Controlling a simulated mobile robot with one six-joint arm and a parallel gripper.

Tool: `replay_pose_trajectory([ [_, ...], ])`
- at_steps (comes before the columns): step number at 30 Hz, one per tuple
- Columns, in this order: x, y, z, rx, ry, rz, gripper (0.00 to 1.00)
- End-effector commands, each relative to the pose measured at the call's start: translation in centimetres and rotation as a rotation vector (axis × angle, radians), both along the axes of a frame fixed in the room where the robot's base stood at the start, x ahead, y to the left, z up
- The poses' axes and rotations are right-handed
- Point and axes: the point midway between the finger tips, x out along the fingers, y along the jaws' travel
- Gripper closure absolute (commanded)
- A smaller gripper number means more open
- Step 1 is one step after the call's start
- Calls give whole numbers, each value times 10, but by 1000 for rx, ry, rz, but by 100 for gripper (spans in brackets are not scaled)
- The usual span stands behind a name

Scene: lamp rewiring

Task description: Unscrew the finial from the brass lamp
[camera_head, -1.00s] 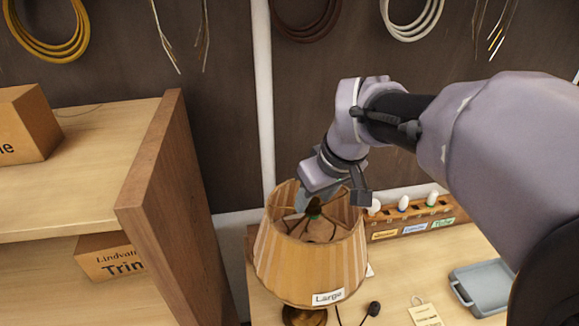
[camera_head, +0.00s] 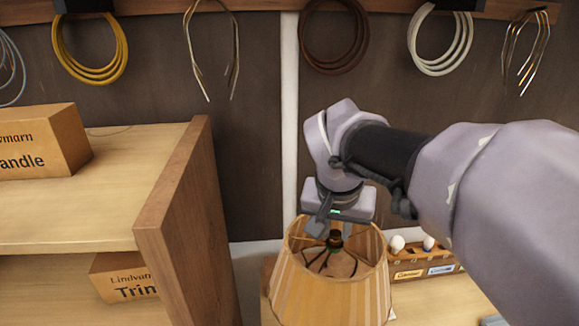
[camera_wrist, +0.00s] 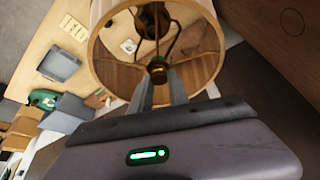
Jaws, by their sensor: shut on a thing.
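The brass lamp stands on the bench, with its tan pleated shade (camera_head: 335,290) open at the top. The lamp's base is out of the head view.
A wooden shelf (camera_head: 180,215) with labelled boxes (camera_head: 40,142) stands close on the left. Cable coils (camera_head: 333,36) hang on the back wall. A grey tray (camera_wrist: 58,65) lies on the bench.

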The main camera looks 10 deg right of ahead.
Motion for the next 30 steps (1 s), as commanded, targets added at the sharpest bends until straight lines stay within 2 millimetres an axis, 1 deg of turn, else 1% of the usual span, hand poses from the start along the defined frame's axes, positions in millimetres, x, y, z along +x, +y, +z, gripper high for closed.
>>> replay_pose_trajectory([
  [2,0,0,0,1,2,11,100],
  [4,-1,-2,1,3,2,97,100],
  [9,-1,-3,4,5,3,437,100],
  [12,0,-3,3,4,1,598,100],
  [16,0,-2,1,3,0,695,100],
  [24,0,-2,0,2,2,724,100],
  [26,0,-3,1,3,3,799,100],
  [30,1,-4,4,8,3,1080,100],
])
